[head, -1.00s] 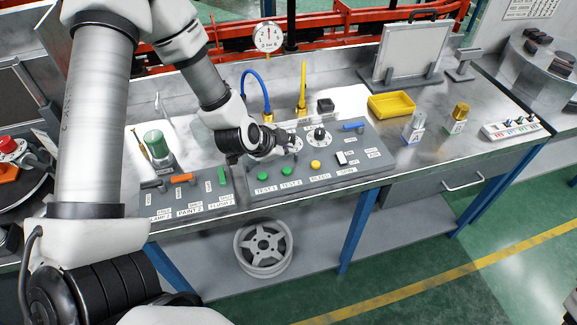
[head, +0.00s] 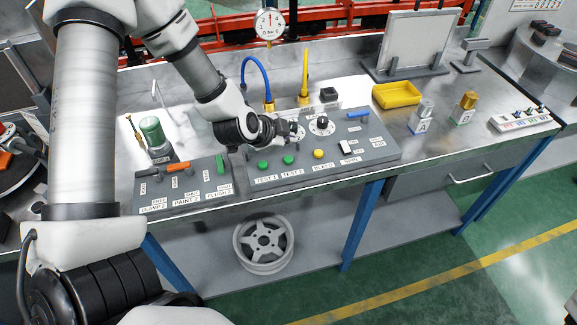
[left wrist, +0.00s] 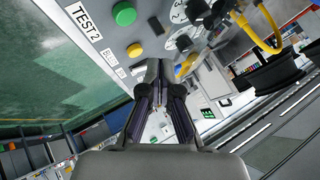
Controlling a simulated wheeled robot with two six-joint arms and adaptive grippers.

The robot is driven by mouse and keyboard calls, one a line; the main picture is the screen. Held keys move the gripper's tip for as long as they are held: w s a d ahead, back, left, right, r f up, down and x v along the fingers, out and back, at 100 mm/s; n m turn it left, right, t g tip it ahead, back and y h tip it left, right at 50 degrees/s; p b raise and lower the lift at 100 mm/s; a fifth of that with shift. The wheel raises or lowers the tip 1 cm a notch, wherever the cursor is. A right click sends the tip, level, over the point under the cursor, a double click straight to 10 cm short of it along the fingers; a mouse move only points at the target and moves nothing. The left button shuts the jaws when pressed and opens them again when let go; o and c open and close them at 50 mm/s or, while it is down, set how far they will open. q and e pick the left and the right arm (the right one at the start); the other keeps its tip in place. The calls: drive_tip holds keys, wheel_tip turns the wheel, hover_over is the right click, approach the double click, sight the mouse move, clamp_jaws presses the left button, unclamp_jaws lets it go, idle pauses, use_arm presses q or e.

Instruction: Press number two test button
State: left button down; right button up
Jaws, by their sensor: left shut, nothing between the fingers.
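The green TEST 2 button (head: 288,160) sits on the grey sloped control panel (head: 345,172), between the green TEST 1 button (head: 263,166) and the yellow BLEED button (head: 318,154). My left gripper (head: 294,131) is shut and empty. It is just behind the TEST 2 button in the head view, near the round dials, and apart from the button. In the left wrist view, the shut fingers (left wrist: 158,78) point along the panel. The TEST 2 button (left wrist: 124,13) and its label (left wrist: 83,22) are at the upper left. The yellow button (left wrist: 134,51) is nearer the fingers.
A black knob (head: 322,122) stands right of my gripper. A blue hose (head: 258,72) and a yellow hose (head: 305,72) rise behind it. A second panel (head: 183,190) with coloured levers is at left. A yellow tray (head: 396,95) stands at the back right.

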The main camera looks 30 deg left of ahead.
sight(287, 160)
use_arm(q)
wheel_tip(287, 160, down, 4)
drive_tip(key=shift+r+b, duration=0.1)
drive_tip(key=shift+b, duration=1.05)
drive_tip(key=shift+f, duration=0.25)
use_arm(e)
wheel_tip(287, 160, down, 4)
drive_tip(key=shift+r, duration=0.2)
use_arm(q)
drive_tip(key=shift+f, duration=0.4)
use_arm(e)
drive_tip(key=shift+f, duration=0.1)
use_arm(q)
drive_tip(key=shift+f+b, duration=0.4)
drive_tip(key=shift+f, duration=0.05)
use_arm(e)
drive_tip(key=shift+f, duration=0.25)
use_arm(q)
drive_tip(key=shift+r, duration=0.15)
use_arm(e)
drive_tip(key=shift+r, duration=0.15)
use_arm(q)
drive_tip(key=shift+r+p, duration=0.75)
drive_tip(key=shift+p, duration=0.3)
use_arm(e)
drive_tip(key=shift+r, duration=0.9)
